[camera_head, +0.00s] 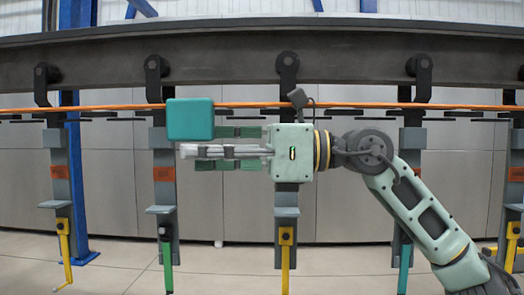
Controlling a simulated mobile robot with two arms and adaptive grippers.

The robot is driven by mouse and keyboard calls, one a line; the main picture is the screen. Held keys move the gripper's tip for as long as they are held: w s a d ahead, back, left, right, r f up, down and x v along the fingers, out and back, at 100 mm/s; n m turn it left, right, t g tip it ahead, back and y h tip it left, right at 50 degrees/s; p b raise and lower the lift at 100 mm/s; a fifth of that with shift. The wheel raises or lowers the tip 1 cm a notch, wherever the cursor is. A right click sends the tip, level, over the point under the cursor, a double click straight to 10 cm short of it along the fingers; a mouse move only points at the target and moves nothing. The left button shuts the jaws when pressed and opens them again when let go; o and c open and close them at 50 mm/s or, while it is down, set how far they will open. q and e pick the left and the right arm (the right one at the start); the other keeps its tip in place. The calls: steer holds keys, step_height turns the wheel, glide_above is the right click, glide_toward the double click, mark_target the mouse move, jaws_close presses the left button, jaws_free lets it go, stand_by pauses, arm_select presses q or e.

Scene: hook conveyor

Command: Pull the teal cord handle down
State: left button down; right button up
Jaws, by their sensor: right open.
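The teal cord handle (190,119) is a rounded block at the level of the orange cord (250,104), left of centre. My right gripper (198,152) comes in from the right with its fingers pointing left. It is open and empty. Its fingertips are just below the handle's lower edge, and one finger row lies level with the lower part of the block, to its right. I cannot tell whether they touch or how they differ in depth. My left gripper is not in view.
A dark overhead beam (220,60) carries several hanging grey carriers with coloured hooks at their lower ends, such as a green hook (167,268) and a yellow hook (285,262). A blue post (75,170) stands at left. Grey cabinets (110,185) line the back.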

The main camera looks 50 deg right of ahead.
steer(key=v, duration=0.9)
steer(key=shift+s+d, duration=0.2)
stand_by(0.5)
